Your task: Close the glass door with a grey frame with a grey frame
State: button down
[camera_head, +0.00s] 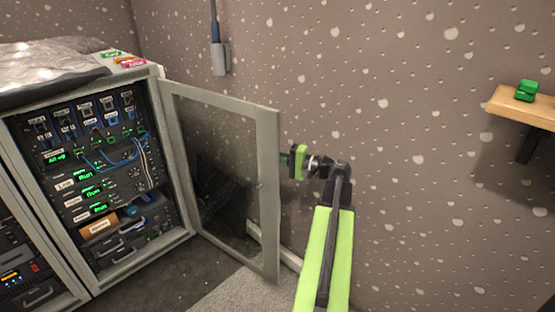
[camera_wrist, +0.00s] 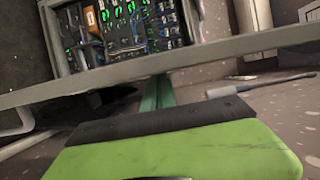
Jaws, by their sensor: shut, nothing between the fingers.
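The glass door with a grey frame (camera_head: 267,190) stands wide open, hinged at the right side of the equipment rack (camera_head: 166,150). Its dark glass shows the floor and wall behind it. My gripper (camera_head: 287,160) is shut and empty, at the outer right edge of the door frame, on the side facing the wall. Its tip is at or very near the frame; I cannot tell whether they touch. In the wrist view the door frame (camera_wrist: 230,48) crosses the picture as a grey bar, just beyond my green gripper fingers (camera_wrist: 158,92), with the rack (camera_wrist: 125,30) behind it.
The rack holds lit units and blue cables. A second rack section (camera_head: 20,260) stands at the left. A wooden shelf (camera_head: 520,106) with a green object (camera_head: 527,90) is at the right. Carpet in front of the door is clear.

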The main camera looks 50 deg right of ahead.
jog(key=shift+x, duration=1.7)
